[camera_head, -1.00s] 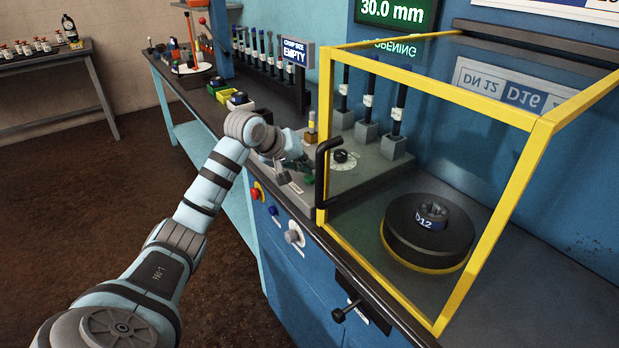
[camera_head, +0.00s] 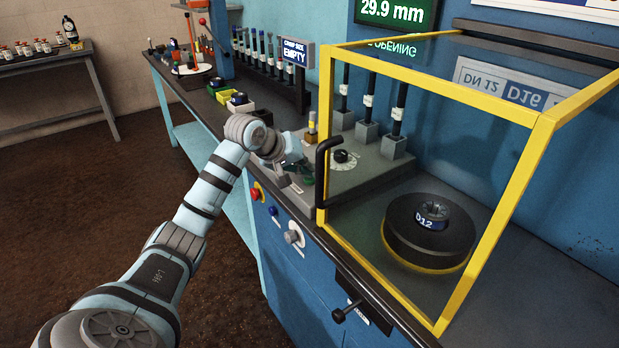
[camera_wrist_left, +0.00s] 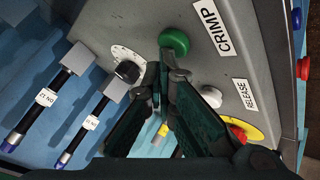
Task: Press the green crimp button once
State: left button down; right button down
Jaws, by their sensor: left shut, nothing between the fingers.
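The green crimp button (camera_wrist_left: 174,41) sits on the grey control panel beside the white CRIMP label (camera_wrist_left: 212,27) in the left wrist view. My left gripper (camera_wrist_left: 167,68) is shut and empty, with its dark fingertips at the button's lower left edge. I cannot tell for sure whether they touch it. In the head view my left gripper (camera_head: 299,174) is low over the panel's front, left of the yellow-framed guard, and largely hides the button. My right gripper is not in view. The screen (camera_head: 393,11) reads 29.9 mm.
The clear guard with a yellow frame (camera_head: 325,130) and black handle (camera_head: 322,165) stands close right of my gripper. It encloses a round black die head (camera_head: 430,235) marked D12. A RELEASE label (camera_wrist_left: 252,97) and red button (camera_wrist_left: 238,133) are near the fingers. A CRIMP SIZE sign (camera_head: 297,53) reads EMPTY.

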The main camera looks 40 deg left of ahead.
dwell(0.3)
pick_arm(q)
jog(key=shift+r+p, duration=0.9)
notch_tip(320, 180, up, 5)
jog(key=p, duration=0.4)
jog(key=shift+f, duration=0.15)
dwell(0.5)
